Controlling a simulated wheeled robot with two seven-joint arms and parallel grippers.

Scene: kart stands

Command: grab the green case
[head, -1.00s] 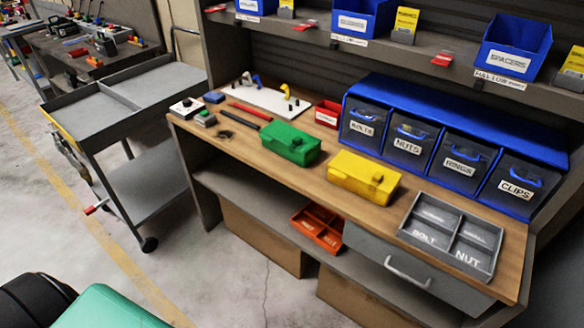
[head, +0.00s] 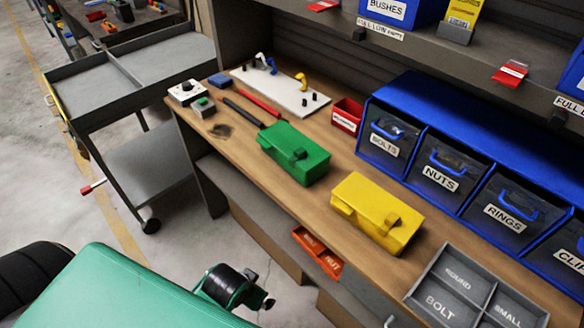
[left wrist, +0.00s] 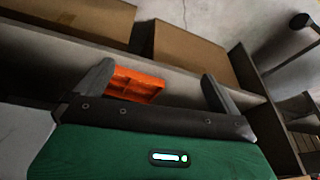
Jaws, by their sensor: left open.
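The green case (head: 293,153) lies on the wooden bench in the head view, left of a yellow case (head: 376,212). A latch shows on its near side, and nothing is touching it. My left gripper (left wrist: 157,72) shows in the left wrist view with its two dark fingers wide apart and nothing between them. It faces the open space under a bench, where an orange tray (left wrist: 135,84) sits on a shelf. The green case is not in the left wrist view. The left gripper's fingers cannot be made out in the head view. My right gripper is not in view.
The bench also holds a grey divided tray (head: 478,290), a white pegboard (head: 285,92), blue labelled bins (head: 440,120) and a small red bin (head: 347,115). A grey cart (head: 130,80) stands left of the bench. Cardboard boxes (left wrist: 190,50) sit below.

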